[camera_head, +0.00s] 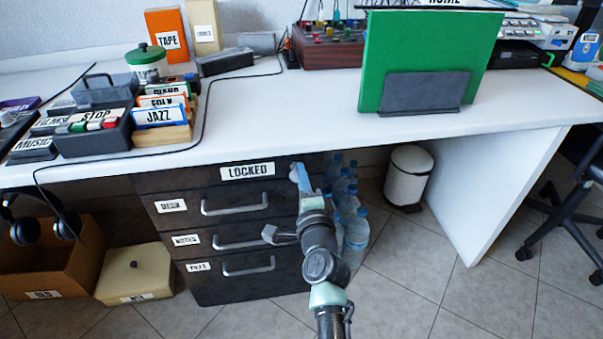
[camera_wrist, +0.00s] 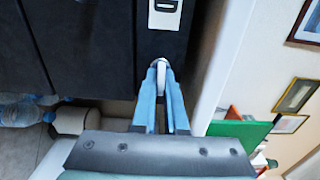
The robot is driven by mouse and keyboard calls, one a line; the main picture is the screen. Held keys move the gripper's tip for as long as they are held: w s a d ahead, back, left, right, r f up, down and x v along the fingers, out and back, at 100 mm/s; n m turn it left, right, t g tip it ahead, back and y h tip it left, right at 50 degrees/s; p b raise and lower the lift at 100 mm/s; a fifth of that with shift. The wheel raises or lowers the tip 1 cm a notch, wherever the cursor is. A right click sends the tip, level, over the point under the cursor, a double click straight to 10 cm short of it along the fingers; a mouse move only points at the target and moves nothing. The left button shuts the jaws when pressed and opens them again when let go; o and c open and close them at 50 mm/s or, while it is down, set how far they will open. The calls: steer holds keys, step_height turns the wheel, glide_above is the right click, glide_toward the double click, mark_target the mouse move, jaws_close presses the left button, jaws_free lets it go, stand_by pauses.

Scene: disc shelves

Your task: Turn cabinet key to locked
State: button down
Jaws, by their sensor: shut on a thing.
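The dark cabinet (camera_head: 180,190) stands under the white desk, and a white LOCKED label (camera_head: 248,171) is on its top front. In the head view my gripper (camera_head: 297,172) is at the top right of the cabinet front, right of the label. In the wrist view my gripper (camera_wrist: 161,68) has its blue fingertips shut on a small pale key (camera_wrist: 161,76) at the cabinet's edge. The label (camera_wrist: 165,14) shows partly beyond the fingertips. The key's turn angle cannot be told; in the head view the key is hidden by my gripper.
The desk top (camera_head: 300,105) runs just above my gripper. Three drawer handles, one a top handle (camera_head: 235,204), stick out to the left. Water bottles (camera_head: 355,235) and a white bin (camera_head: 408,178) stand to the right. Bare floor lies in front.

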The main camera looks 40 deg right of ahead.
steer(key=shift+f, duration=0.1)
steer(key=c, duration=1)
jaws_free()
steer(key=shift+o, duration=0.2)
steer(key=p+v, duration=0.3)
steer(key=v, duration=1)
